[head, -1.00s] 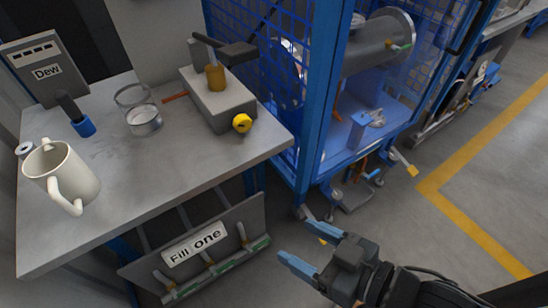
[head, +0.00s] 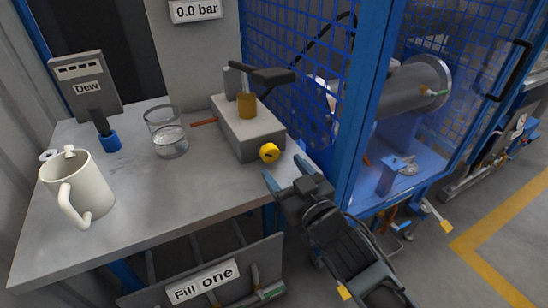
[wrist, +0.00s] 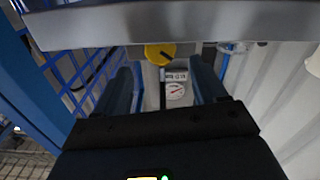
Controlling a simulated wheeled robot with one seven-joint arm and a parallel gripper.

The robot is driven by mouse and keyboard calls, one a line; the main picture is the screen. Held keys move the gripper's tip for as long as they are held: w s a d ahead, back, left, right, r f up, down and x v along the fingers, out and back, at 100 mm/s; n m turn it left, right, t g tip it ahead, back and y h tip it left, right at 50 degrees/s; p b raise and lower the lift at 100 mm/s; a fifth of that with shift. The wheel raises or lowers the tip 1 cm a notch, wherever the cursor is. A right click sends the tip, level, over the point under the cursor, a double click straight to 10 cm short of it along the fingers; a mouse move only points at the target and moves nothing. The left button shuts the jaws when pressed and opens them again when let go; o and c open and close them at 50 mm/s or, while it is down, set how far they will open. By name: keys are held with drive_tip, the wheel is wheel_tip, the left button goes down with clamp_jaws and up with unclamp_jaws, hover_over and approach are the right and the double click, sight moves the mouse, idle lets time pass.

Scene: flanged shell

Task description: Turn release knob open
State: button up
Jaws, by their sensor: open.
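A round yellow knob (head: 269,152) with a dark mark sits on the front end of a grey block (head: 249,130) on the bench. It also shows in the wrist view (wrist: 160,53), in the gap between my fingers and beyond their tips. My gripper (head: 284,174) is open and empty, just in front of and below the knob at the bench's right edge. The blue fingers also show in the wrist view (wrist: 164,80), one on each side of the knob and apart from it. A black lever (head: 258,76) and a brass cylinder (head: 246,104) stand on the block.
The grey bench (head: 130,222) also holds a white mug (head: 85,190), a glass beaker (head: 167,135) and a "Dew" unit (head: 88,88). A blue mesh cage (head: 300,80) stands close to the right. A "0.0 bar" sign (head: 194,10) is behind.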

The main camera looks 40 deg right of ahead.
sight(271, 155)
drive_tip(key=shift+p+x, duration=0.3)
drive_tip(key=shift+x, duration=2.4)
drive_tip(key=shift+a, duration=0.1)
drive_tip(key=shift+c, duration=0.2)
drive_tip(key=c, duration=1)
drive_tip(key=shift+n, duration=0.8)
drive_tip(key=o, duration=1)
drive_tip(key=shift+o, duration=0.2)
drive_tip(key=shift+s, duration=0.1)
